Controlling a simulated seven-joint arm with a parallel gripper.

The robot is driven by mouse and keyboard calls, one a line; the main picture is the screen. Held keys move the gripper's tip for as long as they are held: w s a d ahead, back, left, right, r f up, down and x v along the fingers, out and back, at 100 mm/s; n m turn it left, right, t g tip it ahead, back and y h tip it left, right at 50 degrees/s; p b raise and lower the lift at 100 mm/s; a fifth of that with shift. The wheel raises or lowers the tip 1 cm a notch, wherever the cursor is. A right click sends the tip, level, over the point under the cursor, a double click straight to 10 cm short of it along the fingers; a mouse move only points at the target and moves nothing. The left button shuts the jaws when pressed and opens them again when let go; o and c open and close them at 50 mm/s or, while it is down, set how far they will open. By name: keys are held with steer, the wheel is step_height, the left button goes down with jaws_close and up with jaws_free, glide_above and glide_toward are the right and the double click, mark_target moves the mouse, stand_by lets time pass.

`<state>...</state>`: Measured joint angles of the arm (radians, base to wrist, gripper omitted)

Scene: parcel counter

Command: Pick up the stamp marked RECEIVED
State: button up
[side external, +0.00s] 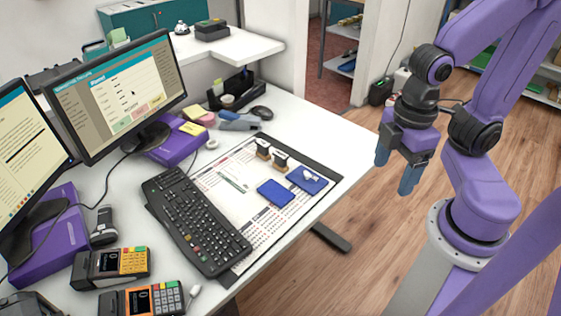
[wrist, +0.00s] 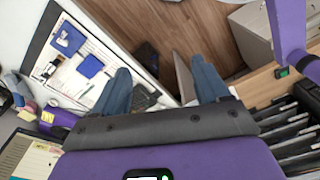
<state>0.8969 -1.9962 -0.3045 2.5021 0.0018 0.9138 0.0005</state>
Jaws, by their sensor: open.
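Two small stamps with dark tops and wooden-looking sides stand on the desk mat: the left stamp (side external: 263,149) and the right stamp (side external: 280,162). They also appear small at the left of the wrist view (wrist: 47,69). I cannot read which is marked RECEIVED. A blue pad (side external: 275,193) lies in front of them, and a blue tray (side external: 308,180) with a small white item lies to their right. My gripper (side external: 395,172) is open and empty, off the right side of the desk, pointing down above the floor and well apart from the stamps.
The white desk (side external: 345,150) also holds a black keyboard (side external: 196,222), a pen on the paper mat (side external: 233,181), two card terminals (side external: 110,265), monitors and a purple box (side external: 180,145). Open space lies between my gripper and the desk edge.

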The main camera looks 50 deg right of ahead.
steer(key=w+a+f+m, duration=0.1)
steer(key=w+a+m, duration=0.1)
steer(key=w+m, duration=0.85)
steer(key=w+a+f+m, duration=0.2)
steer(key=w+m, duration=0.4)
steer(key=w, duration=0.9)
steer(key=m, duration=1.4)
glide_above(281, 154)
step_height(281, 154, down, 10)
step_height(281, 154, down, 17)
steer(key=shift+w+f, duration=0.1)
steer(key=shift+f, duration=0.05)
steer(key=c, duration=0.7)
